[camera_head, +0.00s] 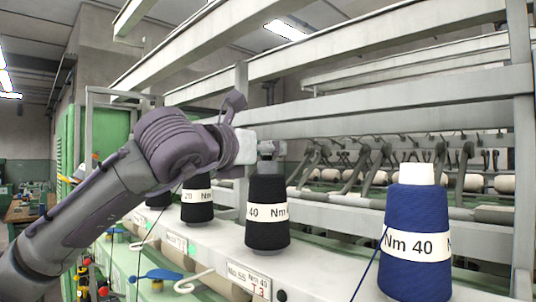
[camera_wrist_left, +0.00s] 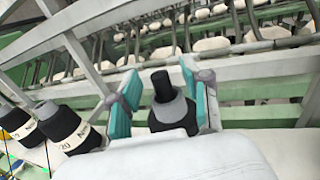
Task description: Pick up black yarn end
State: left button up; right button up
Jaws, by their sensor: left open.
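My left gripper (camera_head: 268,150) is just above a black yarn cone (camera_head: 267,222) with a white "40" label band. In the left wrist view the gripper (camera_wrist_left: 162,98) is open, its teal pads on either side of this cone's dark tip (camera_wrist_left: 163,88). No contact is visible. A thin black yarn (camera_head: 152,227) hangs by the machine's front edge, left of the second black cone (camera_head: 197,205). Its loose end cannot be made out clearly. My right gripper is not in view.
A blue "Nm 40" cone (camera_head: 415,240) stands at right with blue yarn running down. Another black cone (camera_head: 159,201) stands at left. Metal beams (camera_head: 390,125) run behind the cones. A blue lever (camera_head: 158,275) and white curled guides (camera_head: 195,281) sit along the front.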

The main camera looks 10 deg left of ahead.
pick_arm(q)
jog(key=shift+s, duration=0.15)
jog(key=shift+c, duration=1.4)
jog(key=c, duration=0.6)
jog(key=shift+r, duration=0.1)
